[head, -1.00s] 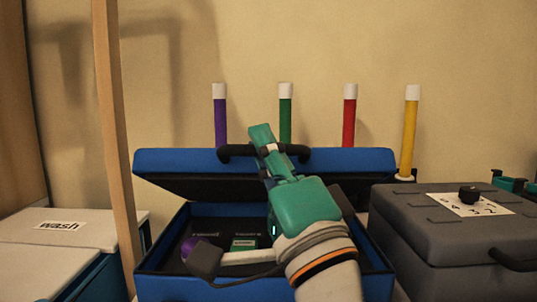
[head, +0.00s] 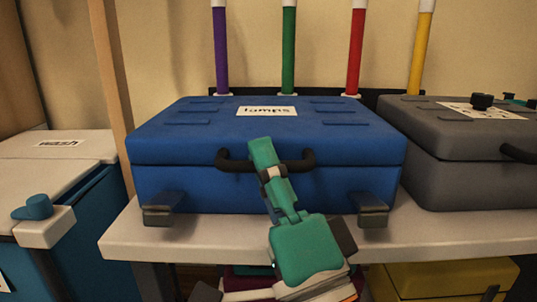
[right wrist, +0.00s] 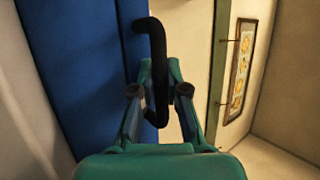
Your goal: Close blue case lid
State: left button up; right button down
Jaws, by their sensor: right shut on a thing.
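The blue case (head: 165,185) stands on a pale shelf, its lid (head: 210,140) down on the body with no gap that I can see along the front. A label reading "lamps" (head: 266,111) is on the lid's top. A black handle (head: 232,165) is on the lid's front edge, and it also shows in the right wrist view (right wrist: 158,50). My right gripper (head: 266,160) is shut on the handle at its middle; its fingers (right wrist: 158,95) are around the bar in the right wrist view. Two dark latches (head: 161,208) (head: 371,211) hang open at the case's front.
A grey case (head: 455,160) stands close on the right. A white-lidded bin marked "wash" (head: 60,143) is at the left, beside a wooden post (head: 112,90). Coloured tubes (head: 288,50) stand behind. A yellow box (head: 440,278) is below the shelf (head: 230,240).

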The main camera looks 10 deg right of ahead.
jog(key=shift+a+f, duration=0.15)
jog(key=shift+f, duration=0.45)
jog(key=c, duration=1.4)
grip_release()
jog(key=shift+c, duration=0.2)
jog(key=shift+r, duration=0.1)
jog(key=shift+r, duration=0.1)
notch_tip(320, 180, up, 10)
